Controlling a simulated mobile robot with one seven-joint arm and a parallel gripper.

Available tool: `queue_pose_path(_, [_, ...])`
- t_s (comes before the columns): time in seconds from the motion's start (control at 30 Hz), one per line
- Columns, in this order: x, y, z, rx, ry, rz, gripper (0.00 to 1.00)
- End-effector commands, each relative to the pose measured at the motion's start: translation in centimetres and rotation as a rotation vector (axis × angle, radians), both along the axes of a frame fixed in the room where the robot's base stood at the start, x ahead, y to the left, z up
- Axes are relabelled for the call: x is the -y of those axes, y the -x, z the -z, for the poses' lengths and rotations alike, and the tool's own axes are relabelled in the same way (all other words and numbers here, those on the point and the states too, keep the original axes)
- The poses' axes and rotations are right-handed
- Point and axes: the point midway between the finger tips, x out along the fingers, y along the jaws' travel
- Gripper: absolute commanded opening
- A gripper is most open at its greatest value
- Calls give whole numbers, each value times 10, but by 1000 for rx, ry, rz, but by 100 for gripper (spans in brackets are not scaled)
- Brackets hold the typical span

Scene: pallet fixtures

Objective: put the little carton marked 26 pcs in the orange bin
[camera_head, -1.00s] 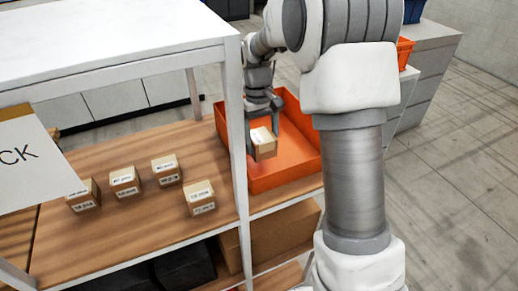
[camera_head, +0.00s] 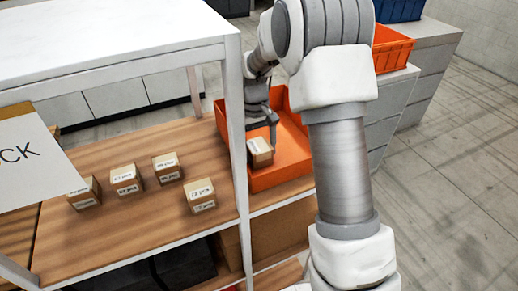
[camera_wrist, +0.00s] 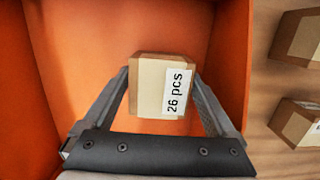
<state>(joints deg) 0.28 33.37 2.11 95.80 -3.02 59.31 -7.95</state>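The little carton marked 26 pcs (camera_wrist: 158,88) is a tan box with a white label. My gripper (camera_wrist: 162,78) is shut on it, one finger along each side, in the wrist view. In the head view the carton (camera_head: 260,153) is inside the orange bin (camera_head: 296,172), near its left wall, with my gripper (camera_head: 262,138) above and around it. I cannot tell whether the carton's underside touches the bin floor. The bin's wall also shows in the wrist view (camera_wrist: 231,60).
Several similar cartons, one of them nearest the bin (camera_head: 200,195), stand on the wooden shelf (camera_head: 130,235) to the left. A white rack post (camera_head: 238,150) stands between them and the bin. Another orange bin (camera_head: 392,50) sits on a grey cabinet behind. The bin's right part looks empty.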

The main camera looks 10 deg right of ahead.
Motion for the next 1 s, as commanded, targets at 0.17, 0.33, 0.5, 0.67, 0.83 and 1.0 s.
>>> queue_pose_path(0.17, [0,0,0,0,0,0,100])
queue_pose_path(0.33, [0,0,-6,0,0,0,100])
queue_pose_path(0.5, [-1,-5,-29,4,0,0,100])
queue_pose_path(0.67, [-2,-10,-65,5,0,0,100])
queue_pose_path(0.83, [-3,-14,-98,3,-1,0,100])
queue_pose_path(1.0, [-4,-17,-117,1,0,0,100])
